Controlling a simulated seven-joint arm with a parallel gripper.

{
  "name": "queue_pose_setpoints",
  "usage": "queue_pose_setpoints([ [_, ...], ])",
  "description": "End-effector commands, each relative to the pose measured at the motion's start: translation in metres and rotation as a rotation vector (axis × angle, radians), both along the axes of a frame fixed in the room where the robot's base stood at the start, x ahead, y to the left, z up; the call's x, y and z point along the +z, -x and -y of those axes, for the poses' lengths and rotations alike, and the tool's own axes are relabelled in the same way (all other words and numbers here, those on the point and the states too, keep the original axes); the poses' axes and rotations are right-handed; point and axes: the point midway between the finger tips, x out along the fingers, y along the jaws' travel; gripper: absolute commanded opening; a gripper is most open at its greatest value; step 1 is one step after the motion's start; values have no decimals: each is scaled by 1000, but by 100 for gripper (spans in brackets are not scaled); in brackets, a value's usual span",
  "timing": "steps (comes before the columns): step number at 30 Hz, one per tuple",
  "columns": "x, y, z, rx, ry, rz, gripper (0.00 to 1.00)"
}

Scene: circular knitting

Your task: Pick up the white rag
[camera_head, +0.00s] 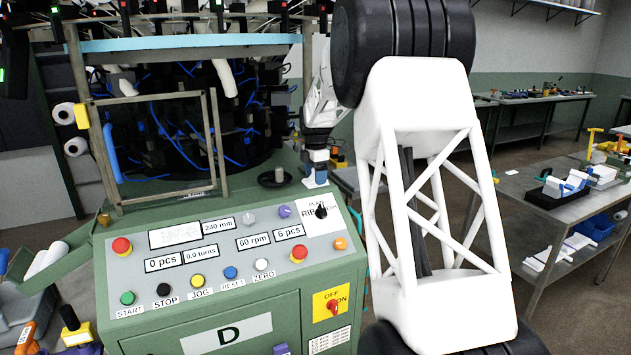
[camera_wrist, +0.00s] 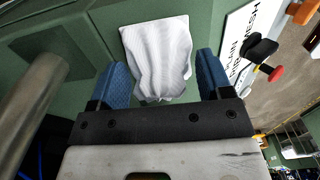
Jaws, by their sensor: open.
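The white rag (camera_wrist: 158,52) lies on the green machine top in the wrist view, with soft folds running along it. My gripper (camera_wrist: 162,64) is open, with one blue finger on each side of the rag. The rag's near part reaches into the space between the fingers, with a gap on both sides. In the head view my gripper (camera_head: 320,176) points down at the machine top, beside the control panel.
The sloped control panel (camera_head: 230,250) with buttons and a black selector knob (camera_head: 321,212) is close beside the gripper. A dark round dish (camera_head: 275,178) sits left of it. A metal guard frame (camera_head: 155,145) stands further left. A metal post (camera_wrist: 30,115) shows at left in the wrist view.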

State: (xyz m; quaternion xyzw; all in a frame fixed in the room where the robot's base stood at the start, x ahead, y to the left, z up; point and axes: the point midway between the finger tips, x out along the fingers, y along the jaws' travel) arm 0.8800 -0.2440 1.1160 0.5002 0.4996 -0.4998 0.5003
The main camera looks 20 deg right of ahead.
Motion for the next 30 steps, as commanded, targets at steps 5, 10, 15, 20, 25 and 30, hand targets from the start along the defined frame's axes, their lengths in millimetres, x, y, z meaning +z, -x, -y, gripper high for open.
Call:
queue_pose_setpoints([
  [5, 0, 0, 0, 0, 0, 0, 72],
  [10, 0, 0, 0, 0, 0, 0, 72],
  [15, 0, 0, 0, 0, 0, 0, 46],
  [20, 0, 0, 0, 0, 0, 0, 42],
  [25, 2, 0, 0, 0, 0, 0, 42],
  [30, 9, 0, 0, 0, 0, 0, 42],
])
